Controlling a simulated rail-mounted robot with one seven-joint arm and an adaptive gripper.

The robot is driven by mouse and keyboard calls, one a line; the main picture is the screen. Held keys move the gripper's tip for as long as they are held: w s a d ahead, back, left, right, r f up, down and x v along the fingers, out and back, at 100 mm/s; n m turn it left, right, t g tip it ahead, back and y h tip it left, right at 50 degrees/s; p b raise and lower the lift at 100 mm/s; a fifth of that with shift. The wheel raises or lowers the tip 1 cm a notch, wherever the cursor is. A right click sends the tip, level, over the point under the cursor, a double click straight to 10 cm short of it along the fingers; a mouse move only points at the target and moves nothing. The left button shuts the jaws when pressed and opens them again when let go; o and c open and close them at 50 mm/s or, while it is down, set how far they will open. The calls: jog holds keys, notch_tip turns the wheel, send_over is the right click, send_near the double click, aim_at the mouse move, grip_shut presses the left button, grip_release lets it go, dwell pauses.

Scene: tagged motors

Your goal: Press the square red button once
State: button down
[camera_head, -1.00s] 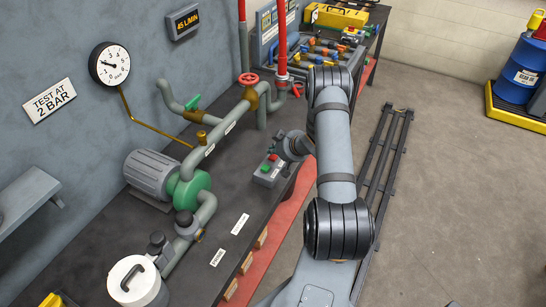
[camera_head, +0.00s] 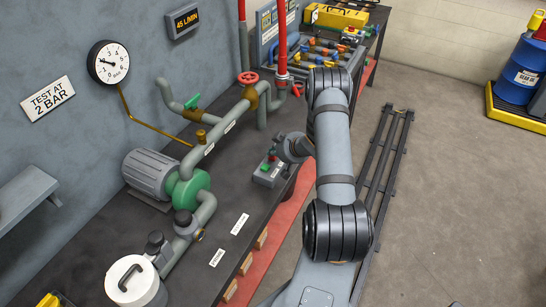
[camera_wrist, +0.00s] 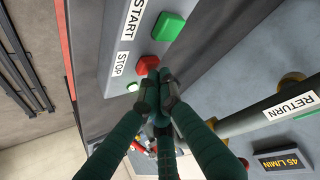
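The red button (camera_wrist: 147,66) sits on a grey control box by the STOP label (camera_wrist: 121,63). Its outline looks like a rounded square, partly covered by my fingertips. The green button (camera_wrist: 168,26) is beside it, by the START label (camera_wrist: 136,18). The same control box (camera_head: 264,177) stands on the bench's right edge in the head view. My gripper (camera_wrist: 156,78) has its fingers drawn together, with nothing between them. The fingertips overlap the red button's edge in the wrist view; I cannot tell whether they touch it. In the head view my gripper (camera_head: 285,150) is at the box's far right end.
A green pump (camera_head: 188,188) with grey pipes runs along the bench left of the box. A gauge (camera_head: 108,62) hangs on the wall. Another box with a red button (camera_head: 351,31) stands at the far end. The floor to the right is mostly clear.

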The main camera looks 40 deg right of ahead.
aim_at(274, 158)
jog(key=shift+f+b, duration=0.3)
jog(key=shift+f, duration=0.05)
jog(key=shift+r, duration=0.15)
dwell(0.4)
jog(key=shift+r+p, duration=0.65)
jog(key=shift+r, duration=0.1)
jog(key=shift+r+p, duration=1.9)
jog(key=shift+r, duration=0.65)
jog(key=shift+f, duration=0.1)
